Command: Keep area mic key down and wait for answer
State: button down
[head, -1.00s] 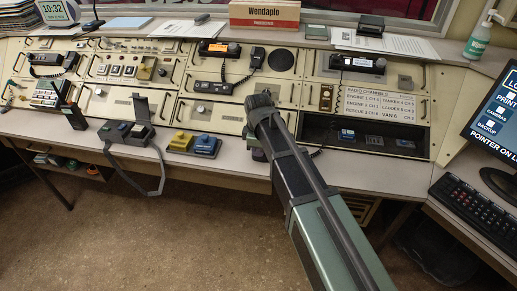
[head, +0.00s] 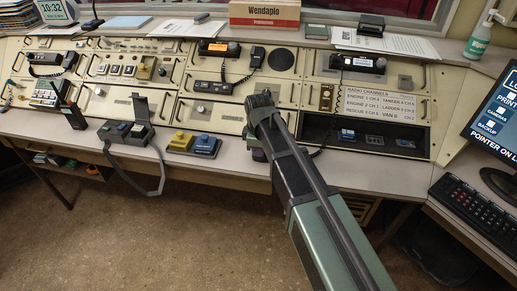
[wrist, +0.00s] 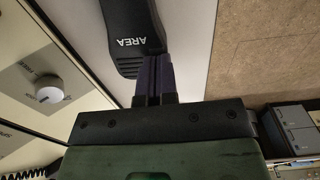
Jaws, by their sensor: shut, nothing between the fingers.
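The area mic (wrist: 130,30) shows in the wrist view as a black body with "AREA" in white letters, lying on the pale desk top. My gripper (wrist: 153,65) is shut, its two dark fingers side by side with nothing between them. The fingertips are at the near edge of the area mic and overlap it in the picture; whether they press a key is hidden. In the head view my arm covers most of this spot, so the gripper and mic cannot be made out clearly there.
A console panel with a white knob (wrist: 49,90) stands close on the left in the wrist view. In the head view, a yellow and blue button box (head: 193,144) and a grey box with a raised lid (head: 127,130) sit left of my arm. A keyboard (head: 480,212) lies at right.

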notch_tip(320, 180, up, 14)
jog(key=p, duration=1.4)
jog(key=s+d+m, duration=1.5)
jog(key=d, duration=0.2)
jog(key=shift+s+d+m, duration=0.35)
jog(key=shift+m, duration=0.05)
